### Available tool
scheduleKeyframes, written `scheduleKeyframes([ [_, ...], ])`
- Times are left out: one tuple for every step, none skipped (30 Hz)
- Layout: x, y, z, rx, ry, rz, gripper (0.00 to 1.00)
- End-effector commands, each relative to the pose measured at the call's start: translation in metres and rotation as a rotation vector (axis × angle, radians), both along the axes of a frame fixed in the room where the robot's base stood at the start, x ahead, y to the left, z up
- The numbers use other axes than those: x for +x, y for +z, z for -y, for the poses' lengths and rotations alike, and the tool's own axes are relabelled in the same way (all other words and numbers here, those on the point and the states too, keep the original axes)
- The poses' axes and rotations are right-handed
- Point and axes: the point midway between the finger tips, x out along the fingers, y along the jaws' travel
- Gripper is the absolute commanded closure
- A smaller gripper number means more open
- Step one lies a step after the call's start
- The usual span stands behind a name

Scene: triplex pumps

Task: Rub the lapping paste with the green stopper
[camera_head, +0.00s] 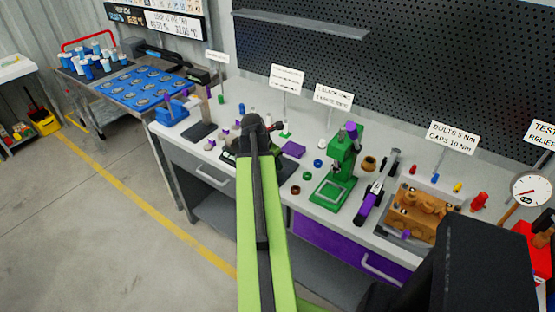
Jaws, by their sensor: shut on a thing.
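My lime-green and black arm reaches forward over the bench. The dark end of my gripper (262,128) is above a black plate (231,158) on the bench. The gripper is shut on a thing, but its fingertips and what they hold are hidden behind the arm. I cannot tell whether either is a stopper. I cannot make out the lapping paste; it may be hidden behind the arm.
A green press (340,168) stands right of my arm, with a purple block (293,149) between them. Farther right are a tray with an orange-brown pump body (420,212) and a dial gauge (530,189). A blue-topped cart (147,88) is at the left. Signs stand along the back.

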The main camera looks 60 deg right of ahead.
Motion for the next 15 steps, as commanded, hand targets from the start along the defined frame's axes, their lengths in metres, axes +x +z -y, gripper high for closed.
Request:
scheduleKeyframes([
  [0.001,-0.001,-0.008,0.007,0.001,0.002,1.0],
  [0.001,-0.001,-0.009,0.007,0.001,0.002,1.0],
  [0.002,-0.001,-0.01,0.006,0.001,0.001,1.0],
  [0.002,-0.001,-0.01,0.006,0.0,0.002,1.0],
  [0.002,-0.001,-0.01,0.006,0.0,0.002,1.0],
  [0.002,-0.001,-0.009,0.006,0.0,0.002,1.0],
  [0.002,-0.001,-0.01,0.005,0.0,0.002,1.0],
  [0.002,-0.001,-0.01,0.005,0.0,0.002,1.0],
  [0.002,0.0,-0.012,0.005,0.001,0.002,1.0],
  [0.002,0.0,-0.014,0.005,0.001,0.002,1.0],
  [0.002,0.0,-0.016,0.004,0.001,0.002,1.0],
  [0.003,0.0,-0.02,0.004,0.001,0.002,1.0],
  [0.003,0.001,-0.023,0.004,0.001,0.002,1.0],
  [0.003,0.001,-0.026,0.003,0.001,0.001,1.0],
  [0.004,0.001,-0.03,0.003,0.001,0.001,1.0],
])
